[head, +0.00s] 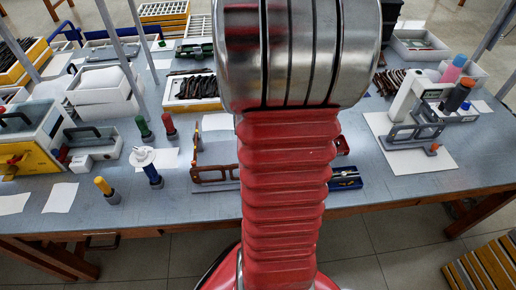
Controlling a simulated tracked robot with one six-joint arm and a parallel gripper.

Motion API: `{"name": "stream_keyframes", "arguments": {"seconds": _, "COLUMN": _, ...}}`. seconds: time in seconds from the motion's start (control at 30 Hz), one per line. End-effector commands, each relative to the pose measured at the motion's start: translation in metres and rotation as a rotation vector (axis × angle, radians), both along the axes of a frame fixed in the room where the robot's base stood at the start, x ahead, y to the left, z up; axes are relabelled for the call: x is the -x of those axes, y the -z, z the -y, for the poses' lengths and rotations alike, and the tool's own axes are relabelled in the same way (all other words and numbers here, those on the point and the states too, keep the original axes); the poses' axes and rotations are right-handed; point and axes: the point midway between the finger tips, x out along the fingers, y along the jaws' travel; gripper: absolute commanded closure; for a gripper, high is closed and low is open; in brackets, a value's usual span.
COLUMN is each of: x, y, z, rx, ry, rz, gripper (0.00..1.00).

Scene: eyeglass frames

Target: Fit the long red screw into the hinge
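My red ribbed arm with its metal joint fills the middle of the head view and hides the table behind it. My gripper is not visible. A brown eyeglass frame (213,175) lies on the table just left of my arm, its right part hidden. I cannot make out a hinge on it. No long red screw can be made out for certain. A small upright red-topped piece (168,123) stands left of the brown frame.
Green-topped (143,127), yellow-topped (104,188) and blue (152,175) upright pieces stand on the left of the grey-blue table (225,206). White trays (105,93) and a yellow-fronted box (33,168) are further left. A blue case (345,179) lies right of my arm.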

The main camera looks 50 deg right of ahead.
Motion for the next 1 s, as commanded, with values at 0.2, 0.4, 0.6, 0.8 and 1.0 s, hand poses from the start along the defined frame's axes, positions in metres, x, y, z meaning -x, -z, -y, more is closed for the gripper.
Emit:
{"name": "stream_keyframes", "arguments": {"seconds": 0.2, "x": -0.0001, "y": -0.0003, "z": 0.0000, "rx": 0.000, "ry": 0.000, "rz": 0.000, "gripper": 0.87}}
{"name": "stream_keyframes", "arguments": {"seconds": 0.4, "x": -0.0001, "y": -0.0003, "z": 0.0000, "rx": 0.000, "ry": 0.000, "rz": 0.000, "gripper": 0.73}}
{"name": "stream_keyframes", "arguments": {"seconds": 0.6, "x": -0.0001, "y": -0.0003, "z": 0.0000, "rx": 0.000, "ry": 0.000, "rz": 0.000, "gripper": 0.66}}
{"name": "stream_keyframes", "arguments": {"seconds": 0.8, "x": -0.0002, "y": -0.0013, "z": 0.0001, "rx": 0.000, "ry": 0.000, "rz": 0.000, "gripper": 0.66}}
{"name": "stream_keyframes", "arguments": {"seconds": 1.0, "x": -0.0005, "y": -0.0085, "z": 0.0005, "rx": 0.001, "ry": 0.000, "rz": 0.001, "gripper": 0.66}}
